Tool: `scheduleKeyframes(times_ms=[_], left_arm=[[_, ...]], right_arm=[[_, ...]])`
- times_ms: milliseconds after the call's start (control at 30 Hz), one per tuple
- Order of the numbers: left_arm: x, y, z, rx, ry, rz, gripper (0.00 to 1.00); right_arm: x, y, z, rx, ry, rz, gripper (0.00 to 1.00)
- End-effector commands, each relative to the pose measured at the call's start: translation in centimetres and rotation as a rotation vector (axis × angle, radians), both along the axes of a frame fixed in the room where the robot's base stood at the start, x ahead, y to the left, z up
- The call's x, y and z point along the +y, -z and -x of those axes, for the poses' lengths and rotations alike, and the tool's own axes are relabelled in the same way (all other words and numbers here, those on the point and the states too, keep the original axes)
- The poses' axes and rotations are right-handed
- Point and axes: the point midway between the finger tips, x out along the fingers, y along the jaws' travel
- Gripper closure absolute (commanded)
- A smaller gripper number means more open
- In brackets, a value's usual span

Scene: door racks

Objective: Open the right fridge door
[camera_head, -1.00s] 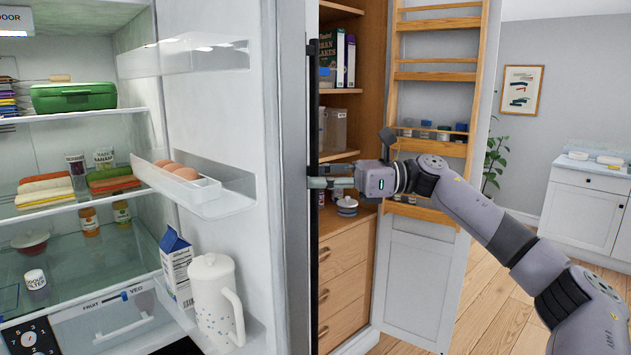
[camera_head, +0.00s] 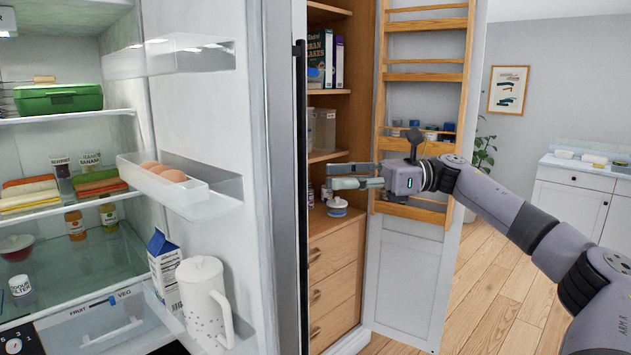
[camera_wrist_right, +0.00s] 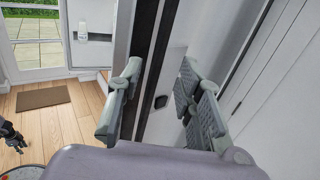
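The right fridge door (camera_head: 214,120) stands open, with its inner racks and white jug showing in the head view. Its dark vertical handle (camera_head: 299,150) runs along the near edge on the outer side. My right gripper (camera_head: 330,176) is to the right of the handle, with its fingertips apart from it and pointing left. Its two fingers are spread with nothing held between them. In the wrist view the open right gripper (camera_wrist_right: 163,102) shows a dark vertical strip beyond the gap between its fingers.
The fridge interior shelves (camera_head: 70,205) hold food at the left. A wooden cupboard (camera_head: 335,250) with drawers stands behind the gripper, its rack door (camera_head: 410,270) open. Wood floor (camera_head: 495,290) is clear at the right.

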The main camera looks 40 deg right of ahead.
Motion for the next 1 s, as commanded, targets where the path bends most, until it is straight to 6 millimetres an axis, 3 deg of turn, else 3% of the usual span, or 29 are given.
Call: scheduleKeyframes(times_ms=[100, 300, 1000], left_arm=[[0.0, 0.0, -0.1, -0.001, 0.0, 0.0, 0.67], [-0.1, 0.0, -0.1, -0.001, 0.0, 0.0, 0.67], [-0.1, 0.0, -0.1, -0.001, 0.0, 0.001, 0.67]], right_arm=[[-1.9, 0.0, 1.2, 0.002, 0.004, 0.001, 0.67], [-3.5, 0.0, 2.3, -0.001, 0.0, -0.001, 0.67], [-3.8, 0.4, 2.0, 0.009, 0.005, -0.015, 0.67]])
